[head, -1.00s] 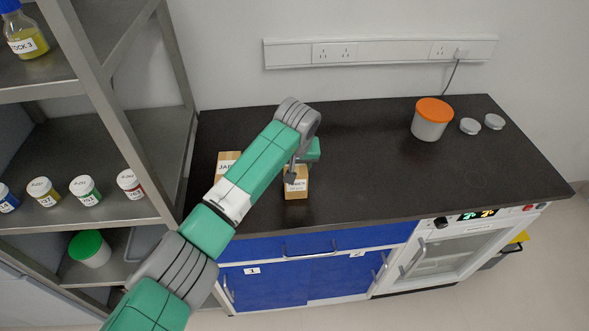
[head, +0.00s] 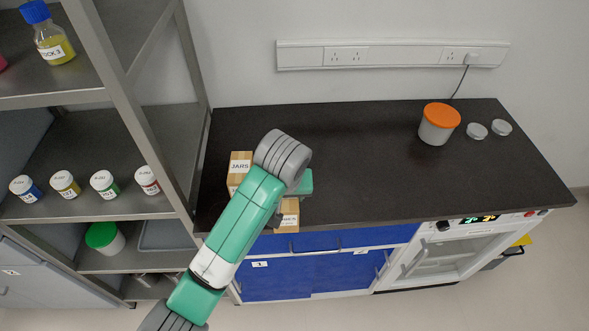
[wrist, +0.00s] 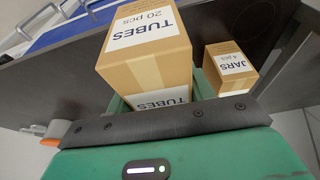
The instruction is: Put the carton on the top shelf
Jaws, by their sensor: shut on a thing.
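The carton labelled TUBES, 20 pcs (wrist: 140,58), fills the middle of the wrist view. My gripper (head: 291,199) is shut on it. In the head view the held carton (head: 288,216) overlaps the counter's front edge, its upper part hidden by my gripper. A second carton, labelled JARS (head: 240,167), stands on the counter's left end, and it also shows in the wrist view (wrist: 230,68), apart from the held one. The uppermost shelf in view (head: 45,98) is at upper left; whether another lies above cannot be told.
A STOCK 3 bottle (head: 48,38) with yellow liquid stands on that shelf. Small labelled jars (head: 65,184) line the shelf below. The rack's metal upright (head: 130,105) stands between shelves and counter. An orange-lidded tub (head: 438,124) is at the counter's right; the counter's middle is clear.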

